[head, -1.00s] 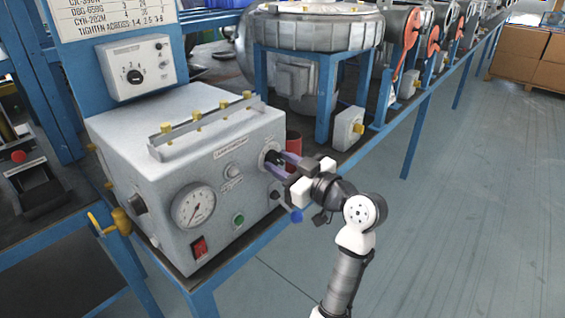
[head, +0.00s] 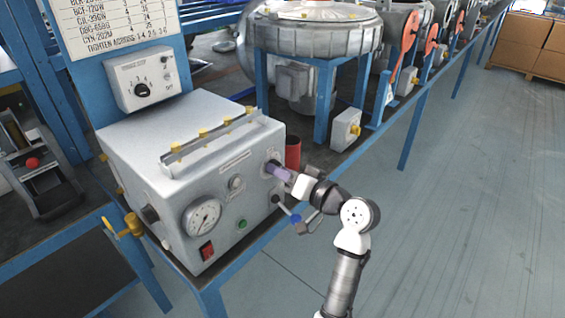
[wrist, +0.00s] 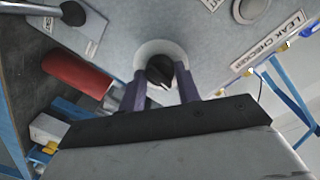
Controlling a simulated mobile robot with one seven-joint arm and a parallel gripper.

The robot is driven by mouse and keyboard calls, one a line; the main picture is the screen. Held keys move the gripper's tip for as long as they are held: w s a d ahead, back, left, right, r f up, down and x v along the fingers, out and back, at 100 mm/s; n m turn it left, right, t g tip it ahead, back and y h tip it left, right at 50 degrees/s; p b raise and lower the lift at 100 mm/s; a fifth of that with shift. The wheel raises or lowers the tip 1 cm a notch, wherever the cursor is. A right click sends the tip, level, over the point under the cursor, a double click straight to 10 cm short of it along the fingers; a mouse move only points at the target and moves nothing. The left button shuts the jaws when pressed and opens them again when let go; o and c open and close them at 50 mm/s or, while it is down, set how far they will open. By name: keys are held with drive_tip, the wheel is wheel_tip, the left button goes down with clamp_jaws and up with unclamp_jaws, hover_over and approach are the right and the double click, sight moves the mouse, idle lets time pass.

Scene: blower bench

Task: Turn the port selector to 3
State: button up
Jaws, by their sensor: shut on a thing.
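A black selector knob (wrist: 160,70) with a white pointer mark sits on a pale round dial on the front of the grey leak checker box (head: 170,215). My gripper (wrist: 158,80) is shut on this knob, with one purple finger on each side of it in the wrist view. In the head view my gripper (head: 276,170) reaches the right end of the box front and covers most of the knob. The dial's port numbers cannot be read.
A blue-tipped lever (head: 295,219) sticks out just below my gripper. A red cylinder (head: 292,152) stands behind it at the box's right end. A gauge (head: 203,216), red switch (head: 207,250) and green button (head: 242,224) lie left. Another dial box (head: 146,82) hangs above.

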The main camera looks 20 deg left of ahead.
drive_tip(key=m+p, duration=0.3)
drive_tip(key=m+g+p, duration=0.1)
drive_tip(key=m+p, duration=0.3)
drive_tip(key=shift+w+r, duration=0.1)
drive_tip(key=shift+r, duration=0.1)
drive_tip(key=shift+f, duration=0.1)
idle(0.4)
drive_tip(key=o, duration=1)
drive_tip(key=shift+c, duration=0.2)
drive_tip(key=b+v, duration=0.3)
drive_tip(key=v, duration=1.1)
